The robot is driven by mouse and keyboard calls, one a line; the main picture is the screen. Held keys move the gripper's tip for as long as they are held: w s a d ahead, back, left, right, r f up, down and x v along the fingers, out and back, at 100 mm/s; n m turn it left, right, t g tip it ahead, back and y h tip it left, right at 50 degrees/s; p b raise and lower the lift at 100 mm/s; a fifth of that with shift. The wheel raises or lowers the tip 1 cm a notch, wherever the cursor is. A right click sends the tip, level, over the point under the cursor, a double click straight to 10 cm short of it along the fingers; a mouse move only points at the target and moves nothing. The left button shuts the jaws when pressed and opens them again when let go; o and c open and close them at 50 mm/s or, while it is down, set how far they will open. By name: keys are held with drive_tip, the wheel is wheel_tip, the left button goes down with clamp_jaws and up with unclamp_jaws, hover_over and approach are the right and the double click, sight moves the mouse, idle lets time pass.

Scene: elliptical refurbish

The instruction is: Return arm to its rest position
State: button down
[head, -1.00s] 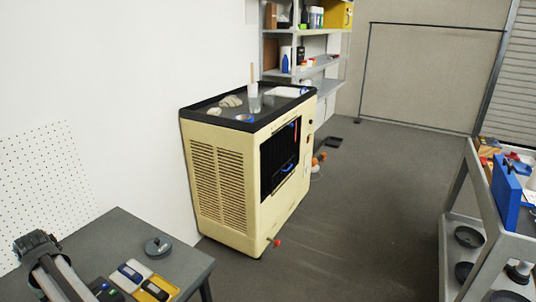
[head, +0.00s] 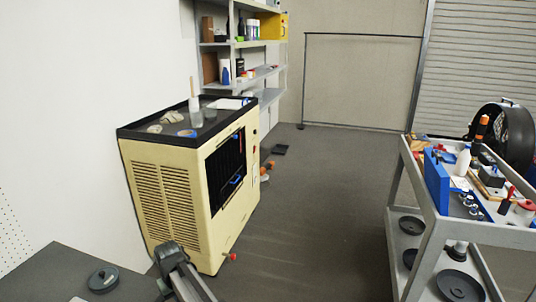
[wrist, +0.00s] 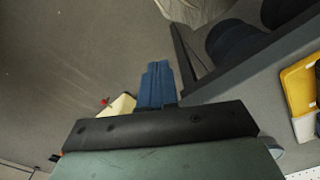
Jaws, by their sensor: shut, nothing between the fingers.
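My gripper (wrist: 158,72) shows in the wrist view as two blue fingers close together beyond a black bar. It is shut with nothing between the fingers, and grey floor lies beyond it. Part of my arm (head: 178,272) rises at the bottom of the head view, in front of the lower part of the cream cabinet. I cannot make out the fingers in the head view.
The cream cabinet (head: 165,190) stands by the left wall. A dark table (head: 60,268) with a grey disc (head: 103,280) is at lower left. A metal cart (head: 425,225) with tools and a black wheel (head: 503,135) is at right. Open floor (head: 330,220) lies between.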

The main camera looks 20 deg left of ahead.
drive_tip(key=w+d+f+m, duration=0.2)
drive_tip(key=w+d, duration=0.2)
drive_tip(key=d, duration=0.7)
drive_tip(key=w+d+f+m, duration=0.2)
drive_tip(key=w+d+f, duration=0.15)
drive_tip(key=d, duration=0.65)
drive_tip(key=w+d+f+m, duration=0.15)
drive_tip(key=w+d, duration=0.35)
drive_tip(key=d, duration=0.6)
drive_tip(key=s+d+f+m, duration=0.2)
drive_tip(key=s+d+m, duration=0.1)
drive_tip(key=d, duration=1.2)
drive_tip(key=s+d+f+m, duration=0.2)
drive_tip(key=d+m, duration=0.1)
drive_tip(key=d, duration=1.2)
drive_tip(key=s+f+g, duration=0.3)
drive_tip(key=s+f, duration=0.7)
drive_tip(key=s, duration=0.5)
drive_tip(key=s+f+g, duration=0.3)
drive_tip(key=s+f, duration=0.8)
drive_tip(key=s, duration=0.4)
drive_tip(key=shift+d+g, duration=0.4)
